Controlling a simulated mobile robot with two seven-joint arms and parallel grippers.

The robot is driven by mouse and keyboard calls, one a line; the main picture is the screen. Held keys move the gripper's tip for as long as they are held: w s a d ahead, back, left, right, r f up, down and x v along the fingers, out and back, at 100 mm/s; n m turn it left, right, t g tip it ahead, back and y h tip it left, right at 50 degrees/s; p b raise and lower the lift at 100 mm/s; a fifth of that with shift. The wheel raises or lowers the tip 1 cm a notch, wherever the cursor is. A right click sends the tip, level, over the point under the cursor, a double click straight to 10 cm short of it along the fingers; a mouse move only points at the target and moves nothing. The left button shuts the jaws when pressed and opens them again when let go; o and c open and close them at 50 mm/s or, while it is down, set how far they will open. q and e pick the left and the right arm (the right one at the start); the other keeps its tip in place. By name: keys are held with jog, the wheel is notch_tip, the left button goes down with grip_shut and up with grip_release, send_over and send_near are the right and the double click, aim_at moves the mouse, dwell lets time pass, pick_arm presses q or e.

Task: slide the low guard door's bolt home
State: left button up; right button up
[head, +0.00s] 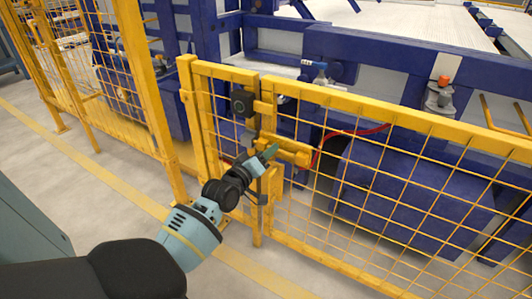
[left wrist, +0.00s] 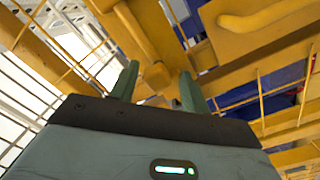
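The low guard door (head: 400,170) is a yellow frame with wire mesh, seen in the head view. Its yellow bolt (head: 290,148) lies across the door's upright near the gap to the post. In the left wrist view, a yellow rod with a knob-like end (left wrist: 156,75) shows between and beyond my fingers. My left gripper (head: 272,152) is at the bolt, its green fingers spread apart. They also show in the left wrist view (left wrist: 160,88), with gaps visible beside the knob. I cannot tell whether a finger touches it. My right gripper is not in view.
A yellow post (head: 190,130) and a black box (head: 242,103) stand left of the bolt. Blue machinery (head: 400,195) and a red cable (head: 345,135) are behind the mesh. A taller yellow fence (head: 100,60) runs at the left. The floor before the door is clear.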

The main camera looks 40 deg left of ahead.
pick_arm(q)
jog(key=s+d+p, duration=0.1)
jog(key=s+p, duration=0.1)
jog(key=s, duration=0.5)
jog(key=shift+s+d, duration=0.3)
jog(key=shift+s, duration=0.05)
dwell(0.4)
